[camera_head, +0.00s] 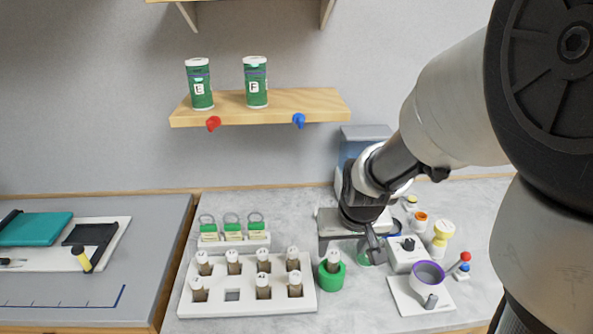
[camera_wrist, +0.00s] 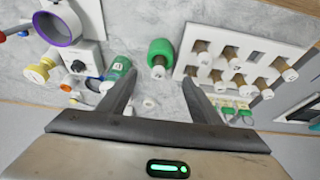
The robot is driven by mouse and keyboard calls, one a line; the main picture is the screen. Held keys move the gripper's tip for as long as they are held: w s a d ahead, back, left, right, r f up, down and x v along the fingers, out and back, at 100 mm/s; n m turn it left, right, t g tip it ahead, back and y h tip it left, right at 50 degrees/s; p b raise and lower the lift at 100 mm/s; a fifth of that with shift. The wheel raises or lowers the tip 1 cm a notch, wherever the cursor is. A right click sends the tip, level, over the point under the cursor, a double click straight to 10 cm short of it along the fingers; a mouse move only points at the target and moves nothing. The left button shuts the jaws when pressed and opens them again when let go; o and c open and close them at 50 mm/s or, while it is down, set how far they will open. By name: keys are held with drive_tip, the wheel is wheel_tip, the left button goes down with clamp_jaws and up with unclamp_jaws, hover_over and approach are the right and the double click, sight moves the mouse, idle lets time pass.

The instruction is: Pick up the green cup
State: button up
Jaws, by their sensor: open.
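A green cup (camera_head: 331,279) stands on the bench just right of the white vial rack, with a white-capped brown vial upright in it. It also shows in the wrist view (camera_wrist: 161,47), beyond my fingertips. A second green, cup-like item (camera_head: 364,257) is partly hidden behind my gripper; in the wrist view this item (camera_wrist: 120,68) stands beside my left finger. I cannot tell which one the task means. In the head view my gripper (camera_head: 373,250) is right of the vial cup.
The vial rack (camera_head: 247,310) is at the left, with green-labelled items (camera_head: 232,236) behind it. A purple-rimmed white cup (camera_head: 428,272), a yellow-topped item (camera_head: 441,233) and small knobs crowd the right. Green canisters stand on the shelf (camera_head: 310,101).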

sight(332, 268)
drive_tip(key=b+x, duration=0.4)
drive_tip(key=x, duration=0.6)
drive_tip(key=shift+d+f, duration=0.15)
drive_tip(key=shift+f, duration=0.2)
drive_tip(key=shift+b+x, duration=0.85)
drive_tip(key=shift+x, duration=2.2)
drive_tip(key=shift+w+r, duration=0.1)
drive_tip(key=shift+w, duration=0.1)
drive_tip(key=c, duration=0.8)
